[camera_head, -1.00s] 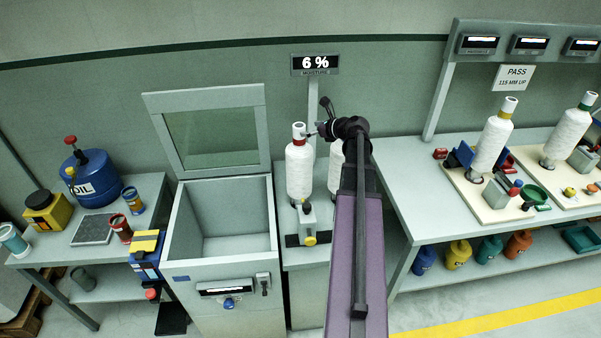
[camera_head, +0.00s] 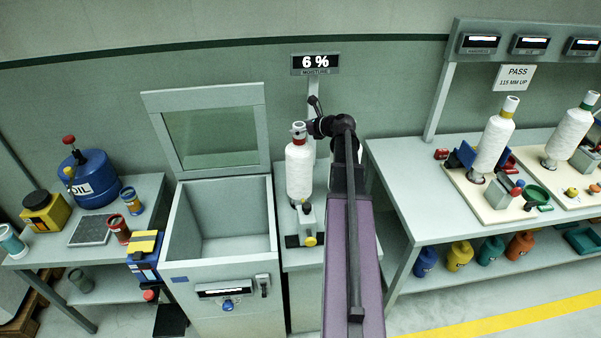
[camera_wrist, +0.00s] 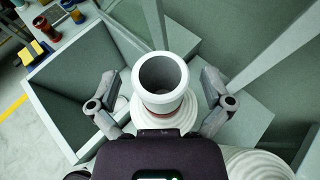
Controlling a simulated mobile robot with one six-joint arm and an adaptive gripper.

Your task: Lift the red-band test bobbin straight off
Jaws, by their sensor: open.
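The red-band test bobbin (camera_head: 299,172) is a white wound package standing upright on the narrow stand right of the lidded box. A thin red band shows just below its tube top. In the wrist view its hollow tube mouth (camera_wrist: 161,78) faces the camera, with the white winding beneath. My gripper (camera_head: 303,131) is at the tube top in the head view. In the wrist view the open gripper (camera_wrist: 160,100) has one finger on each side of the tube, with gaps showing on both sides. A second white package (camera_wrist: 260,166) shows at the lower right of the wrist view.
The box (camera_head: 225,235) with its raised glass lid (camera_head: 213,137) stands left of the bobbin. The right bench (camera_head: 400,165) carries two more bobbins. An oil drum (camera_head: 88,178) is far left.

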